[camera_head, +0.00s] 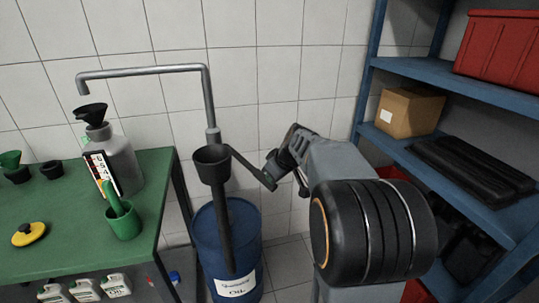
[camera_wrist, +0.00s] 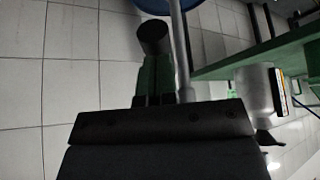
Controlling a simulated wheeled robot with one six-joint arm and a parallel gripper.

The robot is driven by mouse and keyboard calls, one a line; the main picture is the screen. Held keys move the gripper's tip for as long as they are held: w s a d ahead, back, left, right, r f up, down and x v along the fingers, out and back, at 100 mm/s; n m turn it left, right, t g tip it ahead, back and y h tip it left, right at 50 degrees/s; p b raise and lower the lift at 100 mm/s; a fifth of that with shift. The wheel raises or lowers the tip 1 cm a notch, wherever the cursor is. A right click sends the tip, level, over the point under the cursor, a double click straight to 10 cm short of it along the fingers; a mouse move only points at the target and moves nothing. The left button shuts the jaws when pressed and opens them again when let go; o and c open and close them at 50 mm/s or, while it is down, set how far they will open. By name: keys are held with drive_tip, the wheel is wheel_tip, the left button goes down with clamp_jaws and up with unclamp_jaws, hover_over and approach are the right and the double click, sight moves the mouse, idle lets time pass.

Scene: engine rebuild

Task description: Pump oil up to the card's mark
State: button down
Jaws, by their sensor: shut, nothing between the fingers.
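A blue oil drum (camera_head: 207,250) stands on the floor with a grey pump pipe (camera_head: 208,100) rising from it. Its spout ends above a black funnel (camera_head: 92,113) in a grey can (camera_head: 122,160) on the table. The marked card (camera_head: 101,172) leans at the can's front; the oil level is not visible. A dark crank lever (camera_head: 252,169) runs from the pump to its grip near my gripper (camera_head: 277,163). In the wrist view my gripper (camera_wrist: 167,78) is shut and empty, its tips close to a black cylinder (camera_wrist: 153,38); whether they touch is unclear.
A black funnel-shaped piece (camera_head: 212,157) with a long stem stands before the drum. The green table (camera_head: 70,225) also carries a green cup (camera_head: 124,223) and a yellow item (camera_head: 28,234). Blue shelving (camera_head: 410,70) with a box (camera_head: 410,111) stands close on the right.

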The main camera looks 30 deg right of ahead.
drive_tip(key=r+p, duration=0.1)
drive_tip(key=r, duration=0.2)
drive_tip(key=shift+s+d+r+p, duration=0.15)
drive_tip(key=shift+s+r+p, duration=0.15)
drive_tip(key=shift+s+p, duration=0.05)
drive_tip(key=s+f+v, duration=0.1)
drive_tip(key=v, duration=0.9)
drive_tip(key=shift+s+d, duration=0.25)
idle(0.8)
wheel_tip(320, 180, down, 5)
drive_tip(key=s+m+g+h+p, duration=0.1)
drive_tip(key=s+m+p, duration=0.15)
drive_tip(key=m, duration=0.35)
drive_tip(key=s+a+n+p, duration=0.1)
drive_tip(key=s+a+p, duration=0.2)
drive_tip(key=s+a, duration=0.2)
drive_tip(key=s+a+r+g+h+p, duration=0.1)
drive_tip(key=s+a+p, duration=0.3)
drive_tip(key=a, duration=0.5)
drive_tip(key=shift+s+a+n, duration=0.35)
drive_tip(key=shift+a+n, duration=0.05)
